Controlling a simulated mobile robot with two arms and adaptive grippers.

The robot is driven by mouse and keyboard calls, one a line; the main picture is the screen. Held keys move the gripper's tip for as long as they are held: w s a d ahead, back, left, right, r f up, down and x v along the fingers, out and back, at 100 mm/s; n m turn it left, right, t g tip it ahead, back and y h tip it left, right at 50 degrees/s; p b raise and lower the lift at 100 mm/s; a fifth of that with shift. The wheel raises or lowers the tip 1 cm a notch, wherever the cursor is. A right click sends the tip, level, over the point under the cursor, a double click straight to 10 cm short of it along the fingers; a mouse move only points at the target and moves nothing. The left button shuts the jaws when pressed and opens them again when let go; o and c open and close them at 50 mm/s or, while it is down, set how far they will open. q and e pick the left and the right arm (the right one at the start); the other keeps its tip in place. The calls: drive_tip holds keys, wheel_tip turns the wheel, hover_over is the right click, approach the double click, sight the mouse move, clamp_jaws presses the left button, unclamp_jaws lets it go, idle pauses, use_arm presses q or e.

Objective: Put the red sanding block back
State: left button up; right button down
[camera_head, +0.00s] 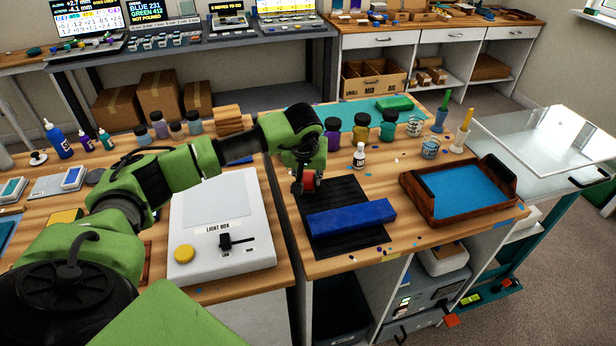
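The red sanding block (309,179) is small in the view and partly hidden by the fingers of my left gripper (304,186). The gripper points down and appears shut on the block, above the far left part of a black ribbed mat (338,194). A long blue block (350,218) lies across the near part of that mat, in front of the gripper. A green block (394,103) lies on a teal mat (357,112) at the back of the bench. My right gripper is not in view.
A light box (222,222) stands left of the black mat. A wooden tray with a blue bottom (465,192) stands to the right. Bare wood lies between mat and tray.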

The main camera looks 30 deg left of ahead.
use_arm(q)
drive_tip(key=shift+o, duration=1)
drive_tip(key=shift+r, duration=0.45)
drive_tip(key=b+v, duration=0.1)
drive_tip(key=v, duration=1)
drive_tip(key=shift+s+r, duration=0.2)
drive_tip(key=shift+d+f, duration=0.1)
